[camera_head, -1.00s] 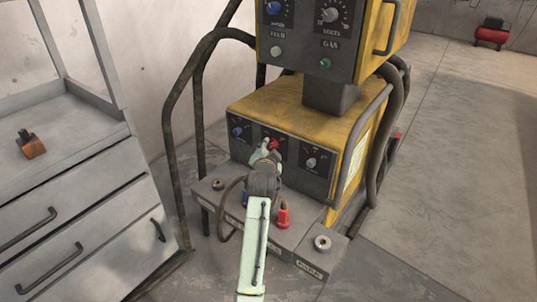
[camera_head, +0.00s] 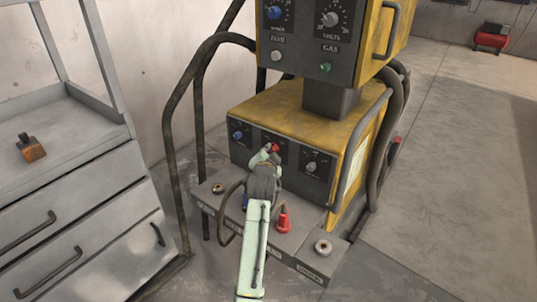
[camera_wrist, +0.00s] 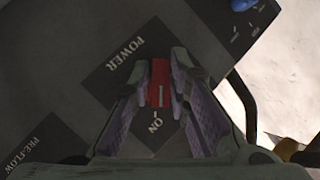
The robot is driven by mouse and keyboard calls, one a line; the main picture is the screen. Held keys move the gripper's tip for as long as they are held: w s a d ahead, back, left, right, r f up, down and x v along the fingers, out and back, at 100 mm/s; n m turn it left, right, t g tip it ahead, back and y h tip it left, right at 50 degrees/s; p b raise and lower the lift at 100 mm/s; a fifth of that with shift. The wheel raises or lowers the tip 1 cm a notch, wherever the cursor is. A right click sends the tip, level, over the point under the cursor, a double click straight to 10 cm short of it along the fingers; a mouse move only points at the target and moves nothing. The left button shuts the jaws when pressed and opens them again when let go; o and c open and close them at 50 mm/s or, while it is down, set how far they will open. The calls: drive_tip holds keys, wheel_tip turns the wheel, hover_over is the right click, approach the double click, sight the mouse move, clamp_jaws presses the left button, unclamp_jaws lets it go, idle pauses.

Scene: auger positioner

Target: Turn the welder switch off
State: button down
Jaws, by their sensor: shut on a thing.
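The welder (camera_head: 315,115) is a yellow machine with a dark front panel. Its red power switch (camera_head: 273,147) sits between a blue knob and a grey knob. In the wrist view, the red switch (camera_wrist: 159,88) lies between my two fingertips, with a pale line on it pointing toward the "ON" label; "POWER" is printed on the other side. My gripper (camera_head: 267,154) is at the panel, shut on the red switch. The fingers partly cover the switch in the head view.
A blue knob (camera_head: 238,135) and a grey knob (camera_head: 311,167) flank the switch. Below is a ledge with a red plug (camera_head: 283,220) and cables. Dark rails and hoses run beside the welder. A grey drawer cabinet (camera_head: 80,210) stands at left. The right floor is open.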

drive_tip(key=shift+d+r+p, duration=0.15)
drive_tip(key=shift+r+p, duration=0.05)
drive_tip(key=shift+p, duration=0.3)
drive_tip(key=shift+r+h+p, duration=0.1)
drive_tip(key=shift+h+p, duration=0.2)
drive_tip(key=shift+p, duration=0.1)
drive_tip(key=n+g+p, duration=0.1)
drive_tip(key=p, duration=0.2)
drive_tip(key=n+g+h+p, duration=0.1)
drive_tip(key=n+g+p, duration=0.1)
drive_tip(key=p, duration=0.1)
drive_tip(key=shift+r+h, duration=0.25)
drive_tip(key=shift+h, duration=0.05)
drive_tip(key=n+g+h+p, duration=0.1)
drive_tip(key=n+p, duration=0.1)
drive_tip(key=p, duration=0.1)
drive_tip(key=shift+w+g+h, duration=0.1)
drive_tip(key=shift+g+h, duration=0.2)
drive_tip(key=shift+h, duration=0.1)
drive_tip(key=n+g+h+p, duration=0.1)
drive_tip(key=n+h, duration=0.1)
drive_tip(key=shift+n+g, duration=0.3)
drive_tip(key=shift+g, duration=0.1)
drive_tip(key=shift+w+n+g+h, duration=0.1)
drive_tip(key=shift+n+g+h, duration=0.6)
drive_tip(key=shift+n+h, duration=0.5)
